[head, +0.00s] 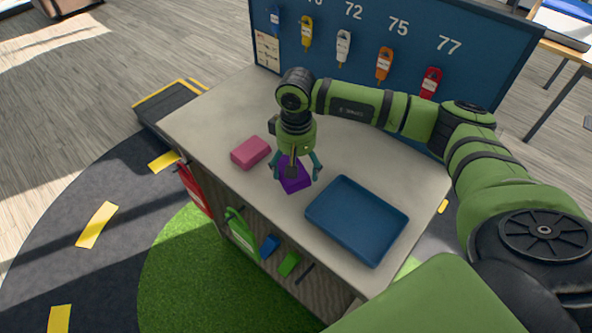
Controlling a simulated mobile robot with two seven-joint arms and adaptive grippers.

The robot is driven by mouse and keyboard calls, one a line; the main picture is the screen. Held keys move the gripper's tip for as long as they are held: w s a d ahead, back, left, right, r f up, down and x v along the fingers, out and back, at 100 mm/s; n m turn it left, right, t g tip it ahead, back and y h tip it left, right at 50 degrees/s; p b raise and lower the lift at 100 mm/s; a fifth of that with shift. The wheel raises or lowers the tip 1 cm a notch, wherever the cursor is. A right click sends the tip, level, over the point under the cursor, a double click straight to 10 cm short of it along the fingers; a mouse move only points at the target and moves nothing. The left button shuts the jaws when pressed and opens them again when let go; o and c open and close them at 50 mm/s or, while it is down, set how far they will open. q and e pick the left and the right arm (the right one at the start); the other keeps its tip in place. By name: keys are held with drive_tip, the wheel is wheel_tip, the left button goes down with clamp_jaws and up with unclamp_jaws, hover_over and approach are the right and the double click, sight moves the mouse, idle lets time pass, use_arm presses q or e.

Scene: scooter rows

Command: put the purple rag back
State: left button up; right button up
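The purple rag (295,182) is a small folded block on the pale worktop, left of the blue tray. My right gripper (296,176) points down right over the rag. Its two teal fingers are spread wide, one on each side of the rag, and I see no clear grip on it. The gripper body and fingers hide part of the rag. My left gripper is not in view.
A pink block (250,152) lies left of the rag. The blue tray (357,215) looks empty. A blue board (370,25) with numbered, coloured hanging tags stands behind. Blue (270,247) and green (289,264) items show at the front side.

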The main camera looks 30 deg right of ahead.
drive_tip(key=shift+f+p, duration=0.35)
wheel_tip(320, 180, down, 2)
drive_tip(key=shift+f+p, duration=0.25)
drive_tip(key=shift+p, duration=0.4)
drive_tip(key=shift+f, duration=0.45)
drive_tip(key=shift+f+b, duration=0.2)
drive_tip(key=shift+b, duration=0.15)
drive_tip(key=o, duration=0.8)
drive_tip(key=shift+r, duration=0.1)
